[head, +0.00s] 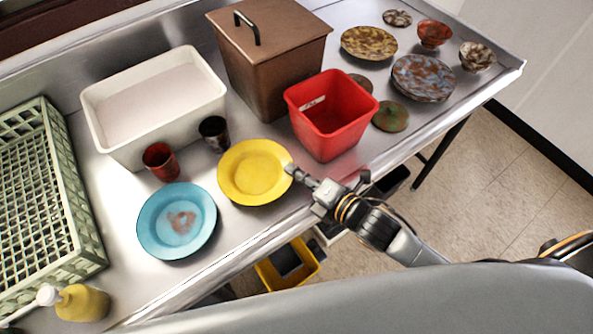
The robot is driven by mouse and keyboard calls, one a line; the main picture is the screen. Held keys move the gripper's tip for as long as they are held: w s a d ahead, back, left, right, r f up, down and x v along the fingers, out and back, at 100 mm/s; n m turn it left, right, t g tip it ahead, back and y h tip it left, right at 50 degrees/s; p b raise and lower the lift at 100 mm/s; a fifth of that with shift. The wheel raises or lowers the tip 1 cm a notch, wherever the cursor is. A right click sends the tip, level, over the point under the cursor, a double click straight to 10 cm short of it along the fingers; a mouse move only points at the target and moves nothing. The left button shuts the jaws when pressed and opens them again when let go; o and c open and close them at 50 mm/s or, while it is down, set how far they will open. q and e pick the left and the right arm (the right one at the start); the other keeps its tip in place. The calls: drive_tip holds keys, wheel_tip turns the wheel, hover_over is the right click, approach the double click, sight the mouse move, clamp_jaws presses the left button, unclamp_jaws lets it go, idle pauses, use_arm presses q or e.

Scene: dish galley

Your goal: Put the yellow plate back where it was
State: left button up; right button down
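The yellow plate (253,172) is in the middle of the metal counter in the head view, face up, just right of the blue plate (176,221). My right gripper (296,172) reaches in from the lower right, with its tip at the right rim of the yellow plate. The tip overlaps the rim in the picture; whether the fingers are closed on it is too small to tell. My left gripper is not in view.
A red bin (329,134) stands behind the yellow plate, and a dark cup (214,133) and a red cup (161,161) behind left. A white tub (115,143), brown lidded box (268,75), green rack (85,225) and mustard bottle (83,303) also occupy the counter. Patterned dishes (422,78) stand far right.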

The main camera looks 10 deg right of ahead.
drive_tip(key=shift+f, duration=0.3)
drive_tip(key=shift+s+f, duration=0.1)
drive_tip(key=shift+f, duration=0.1)
